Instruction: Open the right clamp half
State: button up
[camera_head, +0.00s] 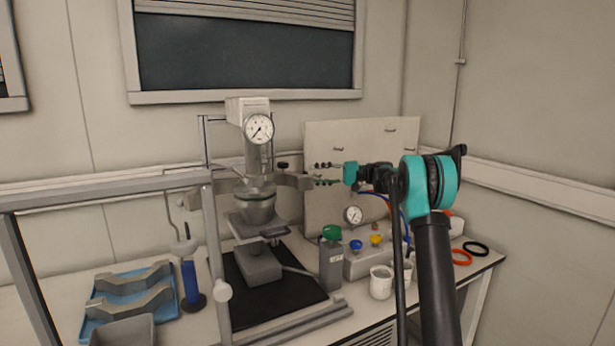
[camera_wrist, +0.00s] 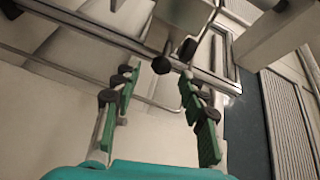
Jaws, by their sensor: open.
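The pressure reactor has a round gauge (camera_head: 258,128) above a metal vessel (camera_head: 258,210). A grey arm-like piece (camera_head: 292,181), apparently the right clamp half, sticks out to the right at the vessel's top. My gripper (camera_head: 317,173) is open just right of it, with its green fingers pointing left. The lower finger overlaps the piece's outer end in the head view; I cannot tell whether they touch. In the wrist view my open gripper (camera_wrist: 158,76) has nothing clearly between its fingers. A black knob (camera_wrist: 161,65) shows beyond the fingertips.
A blue tray (camera_head: 88,331) with grey metal parts lies at the left. A pale panel (camera_head: 345,140) is behind the gripper.

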jog(key=d, duration=0.7)
jog(key=shift+d+r, duration=0.15)
jog(key=shift+d, duration=0.1)
